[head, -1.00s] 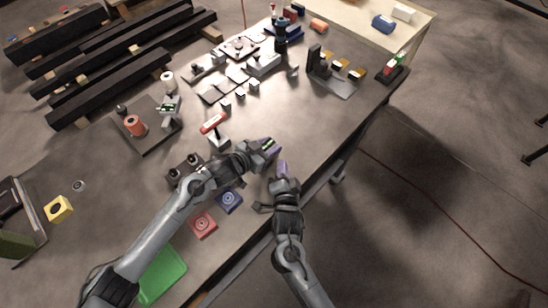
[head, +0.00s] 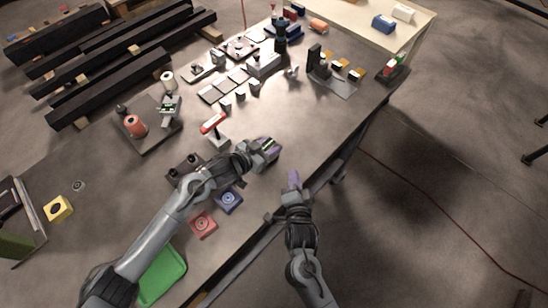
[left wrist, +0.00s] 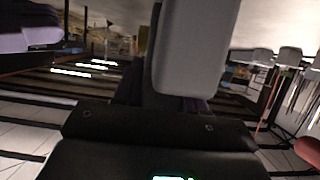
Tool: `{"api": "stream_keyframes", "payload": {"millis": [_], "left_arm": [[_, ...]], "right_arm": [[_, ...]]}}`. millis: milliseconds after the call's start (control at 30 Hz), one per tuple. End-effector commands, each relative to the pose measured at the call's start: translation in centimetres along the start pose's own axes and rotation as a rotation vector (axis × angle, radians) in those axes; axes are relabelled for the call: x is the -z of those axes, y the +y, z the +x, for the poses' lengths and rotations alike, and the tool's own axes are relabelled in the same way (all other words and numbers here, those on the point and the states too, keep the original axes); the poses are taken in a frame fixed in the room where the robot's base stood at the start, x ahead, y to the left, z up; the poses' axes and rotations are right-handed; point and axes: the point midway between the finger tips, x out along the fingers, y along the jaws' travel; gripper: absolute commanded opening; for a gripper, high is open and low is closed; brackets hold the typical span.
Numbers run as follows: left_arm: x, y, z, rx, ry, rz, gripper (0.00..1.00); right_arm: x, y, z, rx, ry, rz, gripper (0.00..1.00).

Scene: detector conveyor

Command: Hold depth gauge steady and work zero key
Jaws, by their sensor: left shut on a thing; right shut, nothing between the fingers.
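My left gripper (head: 267,149) is shut on the depth gauge (head: 268,143), a small dark thing with a green-lit display, held above the front part of the bench. In the left wrist view the gauge's green display (left wrist: 172,178) shows at the bottom edge, cut off by the frame. Its zero key cannot be made out. My right gripper (head: 293,179), with purple fingertips, is shut and empty. It is below and right of the gauge in the head view, near the bench's front edge and apart from the gauge.
The bench (head: 310,130) is clear right of my left gripper. A red-handled tool (head: 213,123) stands behind it. A plate with an orange cylinder (head: 136,126) is farther left.

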Motion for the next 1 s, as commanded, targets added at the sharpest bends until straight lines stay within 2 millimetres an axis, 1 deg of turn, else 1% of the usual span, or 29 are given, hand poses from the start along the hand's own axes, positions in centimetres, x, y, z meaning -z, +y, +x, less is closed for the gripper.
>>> {"api": "stream_keyframes", "payload": {"millis": [300, 333, 500, 833, 1000], "left_arm": [[-0.1, 0.0, 0.0, -0.001, -0.001, 0.000, 0.00], [-0.1, 0.0, 0.0, -0.001, -0.001, 0.000, 0.44], [0.0, 0.0, 0.0, 0.000, -0.001, 0.000, 0.70], [0.0, 0.0, -0.1, 0.000, 0.000, 0.000, 0.70], [-0.1, -0.1, -1.3, 0.001, 0.000, 0.000, 0.70]], "right_arm": [[0.0, 0.0, 0.0, 0.000, 0.000, 0.000, 0.00], [0.0, 0.0, 0.0, 0.000, 0.000, 0.000, 0.00], [0.0, 0.0, 0.0, 0.000, 0.000, 0.000, 0.00], [0.0, 0.0, 0.0, 0.000, 0.000, 0.000, 0.00], [0.0, 0.0, 0.0, 0.000, 0.000, 0.000, 0.00]]}}
